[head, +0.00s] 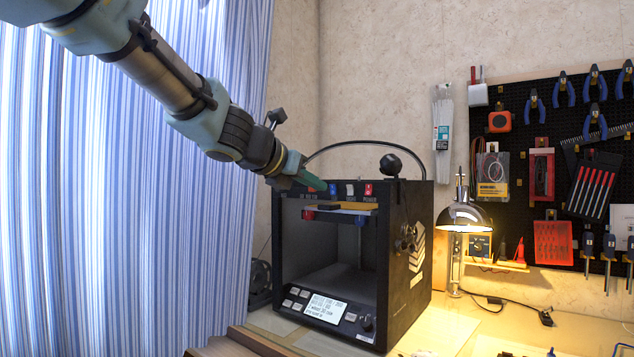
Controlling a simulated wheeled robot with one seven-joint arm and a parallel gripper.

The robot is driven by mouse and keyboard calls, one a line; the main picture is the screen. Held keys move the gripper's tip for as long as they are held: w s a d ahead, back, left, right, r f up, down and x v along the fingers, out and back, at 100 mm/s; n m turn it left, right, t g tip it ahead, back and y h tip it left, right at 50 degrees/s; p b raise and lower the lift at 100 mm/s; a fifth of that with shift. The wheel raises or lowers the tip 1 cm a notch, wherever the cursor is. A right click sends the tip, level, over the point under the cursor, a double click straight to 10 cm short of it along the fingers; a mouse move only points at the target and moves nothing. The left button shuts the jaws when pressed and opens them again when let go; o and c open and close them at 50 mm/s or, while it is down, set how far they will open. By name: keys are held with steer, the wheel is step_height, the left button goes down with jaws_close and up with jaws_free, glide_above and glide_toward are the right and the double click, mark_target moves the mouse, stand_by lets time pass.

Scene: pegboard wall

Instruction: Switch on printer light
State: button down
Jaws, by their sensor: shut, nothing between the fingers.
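The printer (408,262) is a black open-front box on the bench, with a lit display (325,307) at its lower front. A row of small switches runs along its top front edge. A blue switch (333,189) is at the left, a white switch (350,190) sits above the word LIGHT, and a red switch (368,189) sits above POWER. My gripper (318,184) is shut and empty, with its greenish tip at the printer's top front edge, just left of the blue switch. I cannot tell whether it touches anything. The inside of the printer looks dim.
A lit desk lamp (466,214) stands right of the printer. A black pegboard (520,130) with tools hangs on the right wall. A striped curtain (120,200) fills the left. A black tube arches over the printer top, with a black knob (390,165) near its right end.

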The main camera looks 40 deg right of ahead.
mark_target(350, 189)
steer(key=x, duration=0.3)
steer(key=r+p+x, duration=0.1)
steer(key=x, duration=0.2)
steer(key=r+p+x, duration=0.1)
steer(key=x, duration=0.1)
steer(key=shift+w+d+f, duration=0.1)
steer(key=shift+w+d, duration=0.1)
steer(key=shift+d, duration=0.5)
steer(key=shift+w+d+p, duration=0.2)
steer(key=shift+d+p, duration=0.15)
steer(key=shift+d, duration=0.25)
steer(key=shift+r+p, duration=0.3)
steer(key=shift+p, duration=0.2)
steer(key=p, duration=0.3)
steer(key=shift+d+r+y+p, duration=0.25)
steer(key=shift+r+y+p, duration=0.05)
steer(key=shift+r+p, duration=0.1)
steer(key=shift+w+f, duration=0.1)
steer(key=shift+f, duration=0.3)
